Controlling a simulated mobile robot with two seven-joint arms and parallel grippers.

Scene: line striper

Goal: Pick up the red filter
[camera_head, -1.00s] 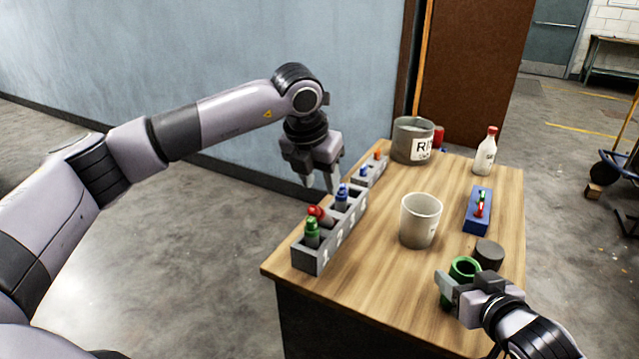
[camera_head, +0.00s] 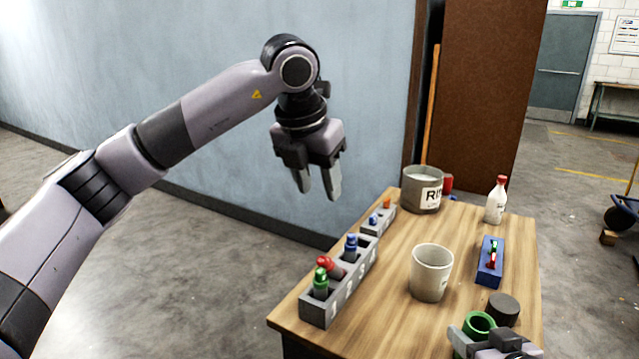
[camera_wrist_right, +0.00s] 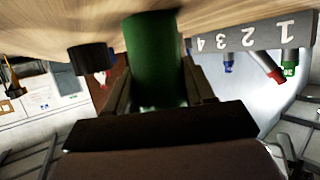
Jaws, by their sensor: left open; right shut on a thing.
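The red filter (camera_head: 332,266) leans in the grey numbered rack (camera_head: 345,290) at the table's left edge, between a green one (camera_head: 321,282) and a blue one (camera_head: 351,246). It also shows in the right wrist view (camera_wrist_right: 266,68). My left gripper (camera_head: 319,195) is open and empty, in the air above and behind the rack, apart from it. My right gripper (camera_wrist_right: 153,98) is shut on a green cylinder (camera_wrist_right: 153,55), an open-topped green cup (camera_head: 479,324) in the head view, at the table's near right.
A white cup (camera_head: 430,272) stands mid-table. A dark round lid (camera_head: 503,309), blue holder (camera_head: 490,262), bottle (camera_head: 496,200) and grey pot (camera_head: 421,190) stand to the right and back. A smaller grey rack (camera_head: 378,218) sits behind the numbered one. Bare wood lies around the white cup.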

